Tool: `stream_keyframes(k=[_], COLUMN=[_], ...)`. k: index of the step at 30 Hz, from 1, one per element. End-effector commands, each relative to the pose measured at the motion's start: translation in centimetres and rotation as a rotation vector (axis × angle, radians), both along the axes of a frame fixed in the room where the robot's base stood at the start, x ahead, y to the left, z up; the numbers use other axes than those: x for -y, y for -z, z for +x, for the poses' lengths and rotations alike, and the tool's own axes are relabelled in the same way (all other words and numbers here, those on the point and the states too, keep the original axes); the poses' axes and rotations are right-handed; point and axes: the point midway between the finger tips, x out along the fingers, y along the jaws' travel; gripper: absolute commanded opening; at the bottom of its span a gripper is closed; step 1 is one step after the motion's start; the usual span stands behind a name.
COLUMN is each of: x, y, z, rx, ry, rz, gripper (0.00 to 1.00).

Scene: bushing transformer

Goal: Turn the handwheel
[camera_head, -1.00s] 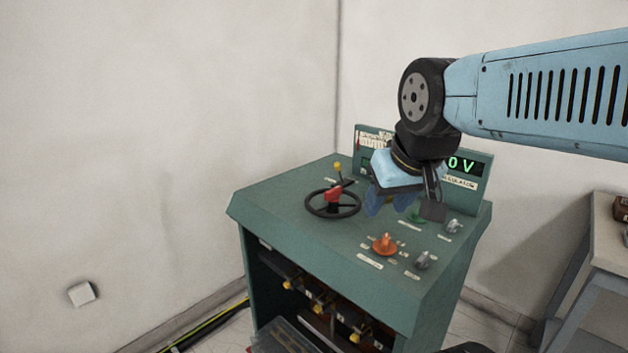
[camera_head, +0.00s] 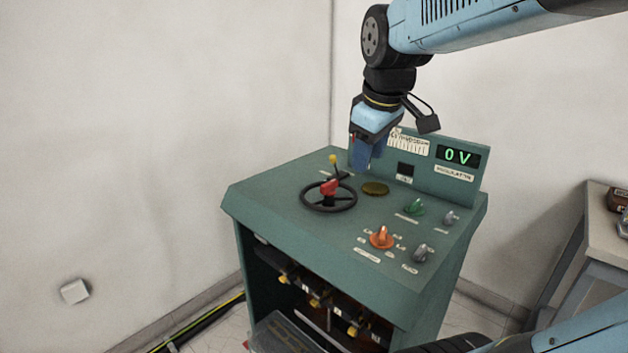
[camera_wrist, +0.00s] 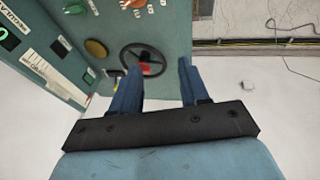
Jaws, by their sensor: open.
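The handwheel (camera_head: 328,197) is a black spoked wheel with a red piece at its hub, on the sloped top of the green console (camera_head: 285,192). My gripper (camera_head: 365,160) is above the console, up and to the right of the handwheel and apart from it. In the wrist view, the handwheel (camera_wrist: 143,60) shows beyond the fingers, in line with the left part of the gap between them. My gripper (camera_wrist: 160,80) is open there, with two blue fingers apart and nothing between them.
A yellow-tipped lever (camera_head: 333,160) stands just behind the handwheel. An orange knob (camera_head: 381,238), a green knob (camera_head: 414,207) and grey knobs are to the right. The upright panel's display (camera_head: 458,156) reads 0 V.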

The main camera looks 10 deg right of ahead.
Motion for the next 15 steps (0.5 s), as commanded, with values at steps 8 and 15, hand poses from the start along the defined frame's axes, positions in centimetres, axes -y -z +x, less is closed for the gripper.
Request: stream_keyframes(k=[8, 15], x=[-0.2, -0.3], y=[-0.6, -0.1], z=[6.8, 12.6], rx=[-0.107, -0.189], ry=[-0.385, -0.731], rz=[-0.125, -0.2], gripper=[0.45, 0.45])
